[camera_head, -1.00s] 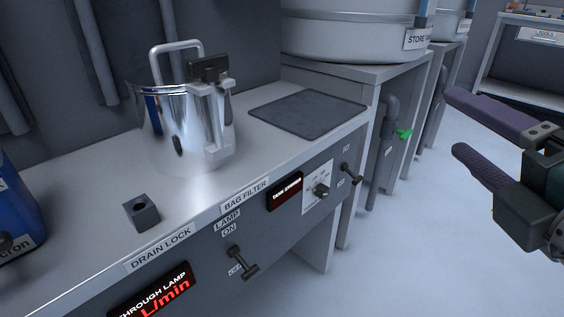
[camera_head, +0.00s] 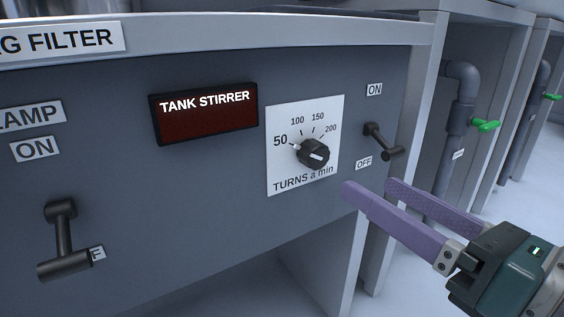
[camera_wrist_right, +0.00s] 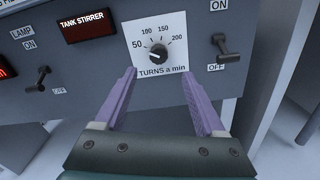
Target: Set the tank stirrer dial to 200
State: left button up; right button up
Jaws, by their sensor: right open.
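The tank stirrer dial (camera_head: 313,153) is a black round knob on a white plate (camera_head: 281,171) marked 50, 100, 150 and 200 with "TURNS a min". It has a white mark on its face, but I cannot tell which number it points to. My right gripper (camera_head: 367,187) has purple fingers, open and empty, to the lower right of the dial and apart from it. In the right wrist view the dial (camera_wrist_right: 158,52) shows just above and between the open fingertips (camera_wrist_right: 158,73). My left gripper is not in view.
The tank stirrer display (camera_head: 205,116) is dark, left of the dial. A black lever (camera_head: 382,142) between ON and OFF labels stands close to the right, its handle down toward OFF. The lamp lever (camera_head: 62,240) is lower left. Pipes with green valve handles (camera_head: 485,126) are farther right.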

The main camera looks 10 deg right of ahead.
aim_at(320, 157)
jog(key=x, duration=0.9)
jog(key=shift+a+p, duration=0.15)
jog(key=shift+p, duration=0.25)
grip_shut()
